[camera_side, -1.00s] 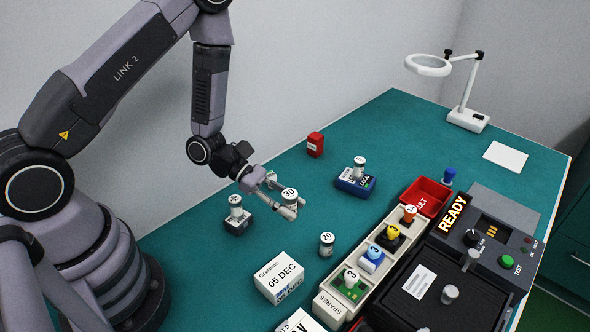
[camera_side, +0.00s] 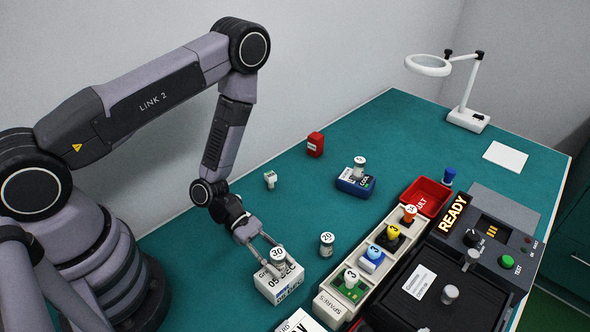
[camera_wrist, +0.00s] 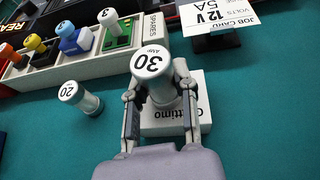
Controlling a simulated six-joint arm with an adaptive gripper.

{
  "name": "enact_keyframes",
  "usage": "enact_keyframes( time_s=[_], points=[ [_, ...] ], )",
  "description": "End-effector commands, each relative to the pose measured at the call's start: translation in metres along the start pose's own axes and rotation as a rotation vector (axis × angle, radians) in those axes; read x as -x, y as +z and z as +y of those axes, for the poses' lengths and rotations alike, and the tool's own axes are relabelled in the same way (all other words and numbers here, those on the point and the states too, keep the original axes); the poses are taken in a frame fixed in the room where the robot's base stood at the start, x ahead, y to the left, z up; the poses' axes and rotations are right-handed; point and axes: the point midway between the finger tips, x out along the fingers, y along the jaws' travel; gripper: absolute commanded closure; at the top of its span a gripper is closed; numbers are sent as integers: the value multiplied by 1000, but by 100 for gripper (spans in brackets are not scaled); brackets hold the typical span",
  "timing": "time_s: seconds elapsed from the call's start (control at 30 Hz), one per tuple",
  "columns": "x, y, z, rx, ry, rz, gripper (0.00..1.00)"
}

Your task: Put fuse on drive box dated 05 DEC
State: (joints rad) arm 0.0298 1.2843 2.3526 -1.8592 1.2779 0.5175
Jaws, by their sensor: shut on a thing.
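My gripper (camera_side: 276,256) is shut on a fuse marked 30 (camera_side: 277,254), with one finger on each side of it. The wrist view shows this fuse (camera_wrist: 153,66) upright between the fingers, its label reading 30 Amp. The white drive box dated 05 DEC (camera_side: 289,284) is directly beneath, its date partly covered by the gripper. The box's lettered top shows around the fuse in the wrist view (camera_wrist: 200,115). I cannot tell whether the fuse touches the box. Another fuse marked 20 (camera_side: 327,245) stands on the mat to the right; it also shows in the wrist view (camera_wrist: 80,99).
A spares rack (camera_side: 327,304) holding several capped pieces lies right of the box. A job card (camera_wrist: 222,17) reads 12 V, 5A. A blue box with a fuse (camera_side: 355,182), a red block (camera_side: 315,145) and a small pale piece (camera_side: 270,180) stand farther back.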

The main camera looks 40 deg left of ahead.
Motion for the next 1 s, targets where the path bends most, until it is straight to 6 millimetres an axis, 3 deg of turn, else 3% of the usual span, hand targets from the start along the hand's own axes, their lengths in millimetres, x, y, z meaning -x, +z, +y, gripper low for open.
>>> enact_keyframes(
  time_s=[0.2, 0.23, 0.4, 0.77, 1.0],
  points=[
    [-1, -3, 0, 1, 0, 0, 100],
    [-1, -2, 0, 1, 0, 0, 70],
    [-1, -2, 0, 0, 0, 0, 48],
    [1, 1, 0, 0, 1, 0, 48],
    [38, 1, 2, 2, 7, 0, 48]
  ],
)
